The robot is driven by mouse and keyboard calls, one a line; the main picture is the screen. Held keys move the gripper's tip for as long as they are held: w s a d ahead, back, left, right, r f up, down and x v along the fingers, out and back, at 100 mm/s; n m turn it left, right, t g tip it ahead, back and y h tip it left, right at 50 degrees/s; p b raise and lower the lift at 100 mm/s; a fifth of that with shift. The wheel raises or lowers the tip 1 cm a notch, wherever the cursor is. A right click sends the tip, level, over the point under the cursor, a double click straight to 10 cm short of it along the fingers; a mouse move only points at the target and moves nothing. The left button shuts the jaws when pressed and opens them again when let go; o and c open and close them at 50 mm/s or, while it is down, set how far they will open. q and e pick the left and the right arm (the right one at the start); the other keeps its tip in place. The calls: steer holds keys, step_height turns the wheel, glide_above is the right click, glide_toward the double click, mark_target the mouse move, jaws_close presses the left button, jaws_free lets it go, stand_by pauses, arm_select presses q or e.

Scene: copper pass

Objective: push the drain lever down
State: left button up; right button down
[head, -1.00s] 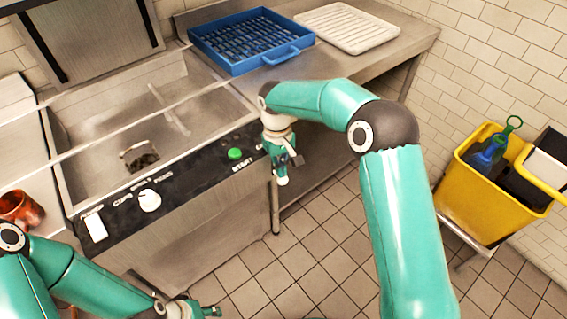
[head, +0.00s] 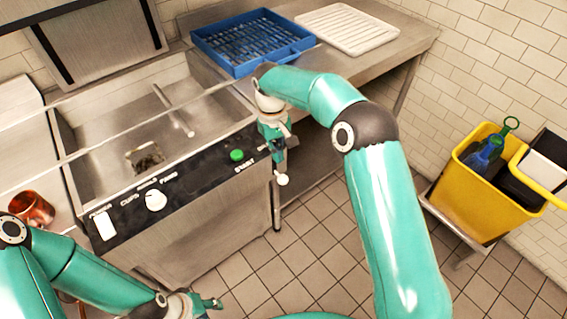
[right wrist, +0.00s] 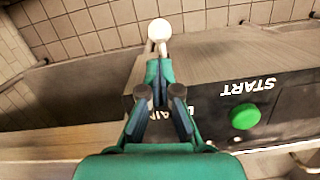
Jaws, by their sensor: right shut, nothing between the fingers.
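The drain lever's white ball knob (head: 282,180) shows in front of the right end of the black control panel (head: 190,172), just below my right gripper (head: 277,146). In the right wrist view the knob (right wrist: 159,29) is straight beyond the tips of my right gripper (right wrist: 157,72), with a short pale piece of the lever between. The fingers are shut with nothing between them. They hide most of the lever and part of the drain label. I cannot tell whether they touch the lever. My left gripper (head: 208,304) is low at the bottom, away from the panel; its opening is unclear.
The panel has a green start button (head: 237,155), a white dial (head: 153,200) and a white switch (head: 104,226). A blue rack (head: 250,68) and a white rack (head: 340,27) lie on the counter. A copper mug (head: 32,208) stands left. A yellow bucket (head: 478,205) stands right.

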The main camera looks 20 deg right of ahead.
steer(key=r, duration=0.3)
steer(key=shift+w+a+r, duration=0.1)
steer(key=shift+w+r, duration=0.25)
steer(key=shift+r, duration=0.05)
